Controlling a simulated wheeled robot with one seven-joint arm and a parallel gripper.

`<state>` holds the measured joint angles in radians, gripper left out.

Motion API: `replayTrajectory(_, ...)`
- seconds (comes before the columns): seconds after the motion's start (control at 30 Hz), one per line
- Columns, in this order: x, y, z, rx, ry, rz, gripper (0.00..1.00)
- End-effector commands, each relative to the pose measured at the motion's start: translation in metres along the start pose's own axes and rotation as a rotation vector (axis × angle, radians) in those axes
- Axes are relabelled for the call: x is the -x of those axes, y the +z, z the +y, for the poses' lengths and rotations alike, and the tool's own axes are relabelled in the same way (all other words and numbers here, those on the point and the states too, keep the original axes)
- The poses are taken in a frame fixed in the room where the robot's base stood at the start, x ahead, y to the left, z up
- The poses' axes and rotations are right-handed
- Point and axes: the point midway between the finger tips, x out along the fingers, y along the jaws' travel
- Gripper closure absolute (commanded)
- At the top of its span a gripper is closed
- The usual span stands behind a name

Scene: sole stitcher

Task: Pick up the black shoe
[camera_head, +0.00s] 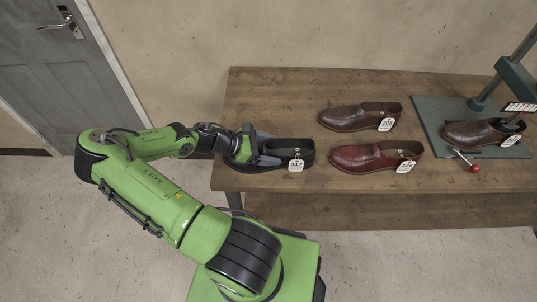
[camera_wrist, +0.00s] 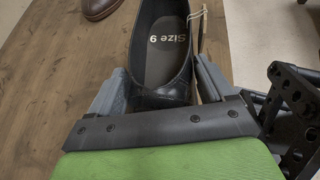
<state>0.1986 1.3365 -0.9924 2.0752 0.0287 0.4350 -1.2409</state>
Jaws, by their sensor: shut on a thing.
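The black shoe (camera_head: 289,151) is at the left end of the wooden table, its toe to the left and a white tag hanging at its heel side. My gripper (camera_head: 256,149) is shut on its front part from the left. In the wrist view the black shoe (camera_wrist: 165,75) lies between the two grey fingers of my gripper (camera_wrist: 160,95), and its insole reads "Size 9". Its toe is hidden under the gripper's body. I cannot tell whether the sole touches the table.
A dark brown shoe (camera_head: 355,117) and a reddish-brown shoe (camera_head: 376,157) stand to the right on the table (camera_head: 270,100). Farther right a green stitching machine (camera_head: 432,118) holds another brown shoe (camera_head: 476,132), with a red-knobbed lever (camera_head: 474,168) in front. The table's back left is clear.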

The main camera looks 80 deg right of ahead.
Motion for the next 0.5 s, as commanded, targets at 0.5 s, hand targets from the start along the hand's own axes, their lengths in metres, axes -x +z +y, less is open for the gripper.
replayTrajectory(0.5, 0.017, 0.030, -0.001, -0.003, -0.002, 0.000, 0.75)
